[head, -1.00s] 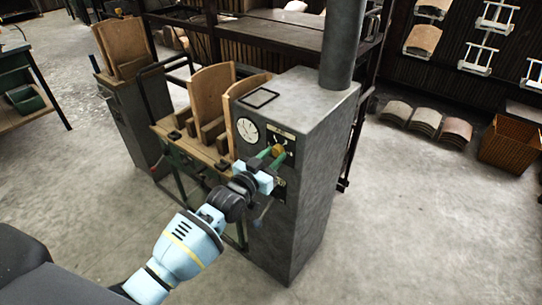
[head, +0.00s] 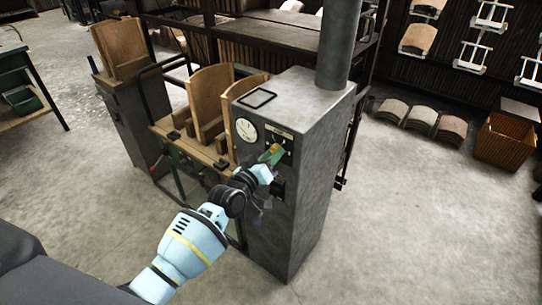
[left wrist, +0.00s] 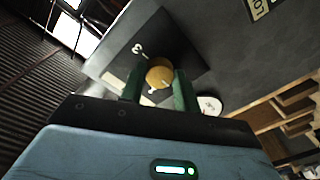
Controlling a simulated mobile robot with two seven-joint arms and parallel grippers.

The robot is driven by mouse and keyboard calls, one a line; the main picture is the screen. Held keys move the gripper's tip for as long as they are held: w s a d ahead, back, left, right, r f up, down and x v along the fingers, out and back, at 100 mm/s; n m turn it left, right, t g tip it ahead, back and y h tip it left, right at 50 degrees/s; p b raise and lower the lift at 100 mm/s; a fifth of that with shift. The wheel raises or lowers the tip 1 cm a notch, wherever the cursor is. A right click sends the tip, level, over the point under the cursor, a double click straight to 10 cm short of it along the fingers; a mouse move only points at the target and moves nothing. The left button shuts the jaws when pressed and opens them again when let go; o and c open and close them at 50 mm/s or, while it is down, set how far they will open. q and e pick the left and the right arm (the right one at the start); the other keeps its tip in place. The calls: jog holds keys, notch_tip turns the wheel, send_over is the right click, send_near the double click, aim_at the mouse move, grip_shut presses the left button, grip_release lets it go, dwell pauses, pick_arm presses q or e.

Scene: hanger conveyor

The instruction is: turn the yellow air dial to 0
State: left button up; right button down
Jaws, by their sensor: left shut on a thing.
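The yellow air dial (left wrist: 159,74) sits on a dark square plate (left wrist: 128,50) with white marks and numerals, a "3" among them. My left gripper (left wrist: 157,86) has its green fingers on either side of the dial and is shut on it. In the head view my left gripper (head: 270,154) is at the front of the grey control cabinet (head: 310,190). There its fingers mostly hide the dial. A white pointer line shows on the dial face in the left wrist view. My right gripper is in neither view.
A round white gauge (head: 246,130) is on the cabinet left of the dial. A grey pipe (head: 340,45) rises from the cabinet top. Curved wooden panels (head: 208,100) stand close on the left.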

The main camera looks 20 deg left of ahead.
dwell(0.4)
pick_arm(q)
jog(key=o, duration=1)
jog(key=shift+c, duration=0.2)
jog(key=v, duration=0.7)
jog(key=shift+s, duration=0.4)
jog(key=shift+a, duration=0.15)
jog(key=s+f+m+g+y, duration=0.1)
jog(key=s+f+m+g, duration=0.1)
jog(key=s+f, duration=0.5)
jog(key=s+f+m+g+y, duration=0.1)
jog(key=s+f+g, duration=0.2)
jog(key=s+f, duration=0.5)
jog(key=s+f+m+g+y, duration=0.1)
jog(key=s+f, duration=0.6)
jog(key=s, duration=1.5)
jog(key=m+g, duration=0.1)
jog(key=g, duration=0.1)
jog(key=shift+s+f+m+g+p, duration=0.3)
jog(key=shift+s+f+p, duration=0.05)
jog(key=shift+s+f, duration=0.05)
